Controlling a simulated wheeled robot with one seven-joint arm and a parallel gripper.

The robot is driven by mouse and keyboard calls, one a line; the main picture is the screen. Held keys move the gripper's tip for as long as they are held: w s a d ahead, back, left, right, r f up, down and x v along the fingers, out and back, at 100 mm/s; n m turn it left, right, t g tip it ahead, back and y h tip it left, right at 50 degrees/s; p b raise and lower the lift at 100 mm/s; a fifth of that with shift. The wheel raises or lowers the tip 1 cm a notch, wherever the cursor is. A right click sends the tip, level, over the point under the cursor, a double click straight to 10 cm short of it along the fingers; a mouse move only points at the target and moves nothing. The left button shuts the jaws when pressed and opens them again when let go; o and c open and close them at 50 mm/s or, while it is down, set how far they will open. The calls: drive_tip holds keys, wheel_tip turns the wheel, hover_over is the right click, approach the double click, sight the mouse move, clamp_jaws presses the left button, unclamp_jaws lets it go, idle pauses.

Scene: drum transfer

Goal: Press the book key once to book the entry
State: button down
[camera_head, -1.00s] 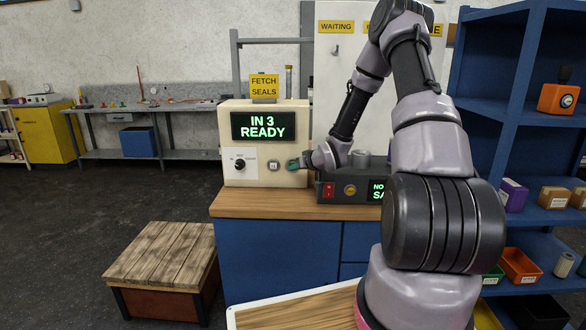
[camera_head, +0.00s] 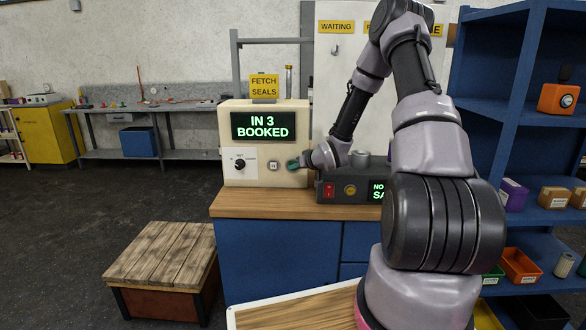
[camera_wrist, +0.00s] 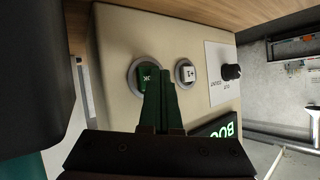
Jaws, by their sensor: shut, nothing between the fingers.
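The cream console box (camera_head: 227,118) stands on the wooden counter. Its display (camera_head: 263,126) reads "IN 3 BOOKED" in green letters. In the wrist view, a round green key (camera_wrist: 146,76) marked "OK" sits in a grey ring on the box's face. A white key (camera_wrist: 187,73) sits beside it, and it also shows in the head view (camera_head: 273,165). My gripper (camera_wrist: 160,72) is shut and empty, its dark green fingertips at the green key and partly covering it. I cannot tell whether they touch. In the head view my gripper (camera_head: 293,164) reaches the lower right of the face.
A black selector knob (camera_wrist: 231,72) is on a white plate beyond the white key. A dark unit (camera_head: 338,189) with a red switch stands right of the console, close below my wrist. A yellow "FETCH SEALS" sign (camera_head: 264,85) tops the box.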

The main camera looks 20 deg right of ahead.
drive_tip(key=shift+s, duration=0.2)
drive_tip(key=s+a, duration=0.2)
drive_tip(key=s, duration=0.3)
drive_tip(key=shift+s, duration=0.4)
idle(0.6)
